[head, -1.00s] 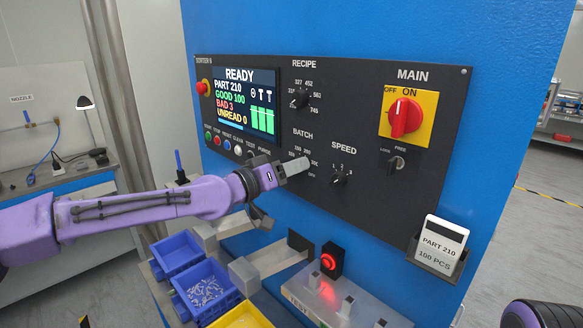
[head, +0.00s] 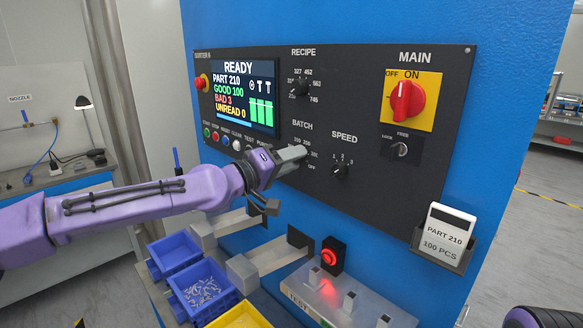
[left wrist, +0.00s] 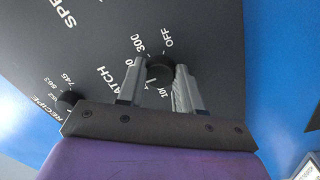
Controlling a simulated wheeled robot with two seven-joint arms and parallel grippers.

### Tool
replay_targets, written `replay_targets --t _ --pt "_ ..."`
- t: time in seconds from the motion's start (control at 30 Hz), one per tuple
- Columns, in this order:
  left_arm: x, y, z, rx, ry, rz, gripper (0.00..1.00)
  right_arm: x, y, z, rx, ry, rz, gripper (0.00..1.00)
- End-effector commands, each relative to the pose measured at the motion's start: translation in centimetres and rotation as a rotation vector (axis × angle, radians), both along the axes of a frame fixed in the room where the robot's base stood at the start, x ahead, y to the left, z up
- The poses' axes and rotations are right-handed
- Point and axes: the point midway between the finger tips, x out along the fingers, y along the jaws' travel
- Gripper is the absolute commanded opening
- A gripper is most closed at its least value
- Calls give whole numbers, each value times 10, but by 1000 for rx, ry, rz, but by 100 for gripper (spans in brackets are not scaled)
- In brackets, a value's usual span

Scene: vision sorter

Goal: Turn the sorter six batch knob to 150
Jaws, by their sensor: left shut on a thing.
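The sorter's dark control panel (head: 400,185) is on a blue cabinet. Its batch knob (left wrist: 159,69) is a small black knob between my left gripper's fingers in the left wrist view. In the head view the knob is hidden behind my left gripper (head: 301,153), just under the BATCH label. The fingers are shut on the knob, one on each side. The screen (head: 244,98) reads READY, PART 210, GOOD 100. A card (head: 441,236) reads PART 210, 100 PCS. My right gripper is not in view.
The recipe knob (head: 299,87) is above and the speed knob (head: 339,171) to the right. A red main switch (head: 406,98) is at the upper right. Below are blue bins (head: 174,256), a yellow bin (head: 243,318) and a lit red button (head: 329,257).

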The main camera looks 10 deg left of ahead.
Motion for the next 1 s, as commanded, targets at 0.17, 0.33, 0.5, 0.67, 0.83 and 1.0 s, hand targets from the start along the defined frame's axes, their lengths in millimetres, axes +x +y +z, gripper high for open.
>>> replay_targets --t 0.17,0.33,0.5,0.67,0.83,1.0 --pt "0 0 -2 -122 79 1 5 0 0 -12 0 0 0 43" --pt "0 0 -1 -221 145 2 5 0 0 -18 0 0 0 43" --pt "0 0 0 -291 192 2 4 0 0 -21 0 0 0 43" --pt "0 0 0 -332 219 1 4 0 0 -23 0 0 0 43" --pt "0 0 1 -351 232 2 4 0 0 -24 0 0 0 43" --pt "0 0 1 -354 234 2 4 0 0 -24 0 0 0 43"
